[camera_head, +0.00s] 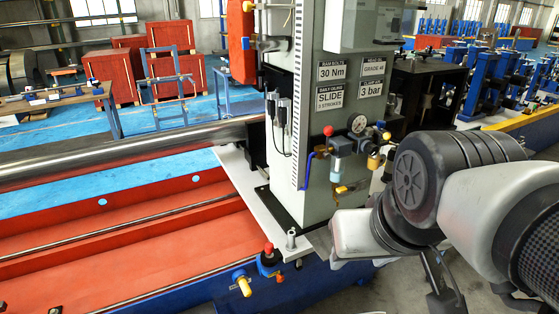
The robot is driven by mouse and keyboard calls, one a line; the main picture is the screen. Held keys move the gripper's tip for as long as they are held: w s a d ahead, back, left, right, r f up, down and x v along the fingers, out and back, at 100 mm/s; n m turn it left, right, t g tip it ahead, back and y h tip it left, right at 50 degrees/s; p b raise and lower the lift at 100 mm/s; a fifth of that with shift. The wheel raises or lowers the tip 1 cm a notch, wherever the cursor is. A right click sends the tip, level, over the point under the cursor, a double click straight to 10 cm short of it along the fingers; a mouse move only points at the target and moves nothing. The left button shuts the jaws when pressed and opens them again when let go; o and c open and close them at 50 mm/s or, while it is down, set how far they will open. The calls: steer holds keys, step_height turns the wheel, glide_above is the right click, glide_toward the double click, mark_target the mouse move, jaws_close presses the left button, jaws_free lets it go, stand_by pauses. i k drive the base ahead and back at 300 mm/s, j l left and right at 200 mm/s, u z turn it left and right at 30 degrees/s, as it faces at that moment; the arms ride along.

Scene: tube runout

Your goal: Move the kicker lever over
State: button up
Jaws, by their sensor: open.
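A lever with a yellow grip (243,284) stands at the front edge of the red bed, left of the machine column, tilted toward the camera. Just right of it a red knob (268,248) sits on a blue mount. No label shows which of these is the kicker lever. My gripper (320,241) is at the end of my arm, right of both and apart from them, near the column's foot. It is open, with nothing seen in it. Its fingers are small and hard to make out.
The grey column (312,105) carries labels, a gauge (357,124) and valves with blue and yellow handles. A white base plate (255,195) with an upright bolt (291,238) lies between my gripper and the levers. A long steel tube (130,152) runs left. The bed's front left is open.

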mark_target(298, 267)
steer(key=l+u, duration=0.3)
steer(key=l, duration=0.3)
steer(key=u, duration=1.95)
steer(key=z, duration=1.95)
steer(key=l+u, duration=0.4)
steer(key=l, duration=0.5)
steer(key=i+l+u, duration=0.1)
steer(key=i, duration=0.35)
steer(key=i+u, duration=0.1)
steer(key=u, duration=0.5)
